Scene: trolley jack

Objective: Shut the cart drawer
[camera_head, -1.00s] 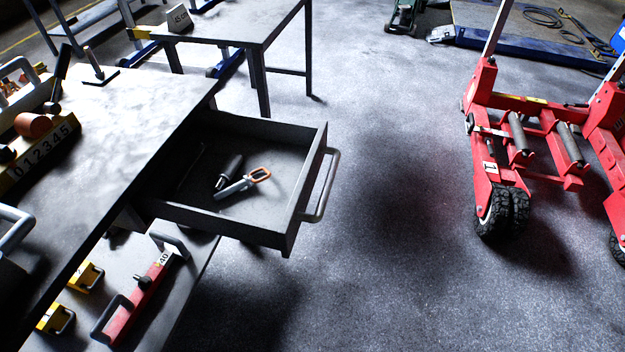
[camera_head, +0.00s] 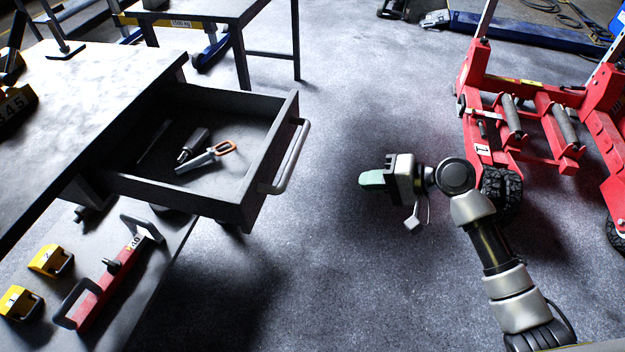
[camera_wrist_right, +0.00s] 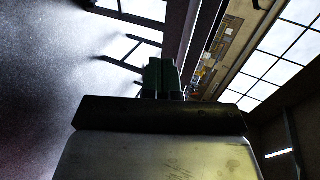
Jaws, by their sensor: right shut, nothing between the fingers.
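The cart drawer (camera_head: 205,198) is pulled far out of the cart (camera_head: 110,75) and faces right in the head view. Its bar handle (camera_head: 287,160) is on the front panel. Inside lie an orange-handled tool (camera_head: 205,158) and a dark tool (camera_head: 194,141). My right gripper (camera_head: 368,180) is shut and empty. It points left toward the drawer front, to the right of the handle, with a clear gap between them. In the right wrist view its green fingers (camera_wrist_right: 162,78) show together at the centre. My left gripper is out of view.
A lower shelf under the drawer holds a red tool (camera_head: 105,285) and yellow blocks (camera_head: 50,260). Another table (camera_head: 205,12) stands behind. A red wheeled frame (camera_head: 500,90) is at the right, behind my right arm. The floor between drawer and gripper is free.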

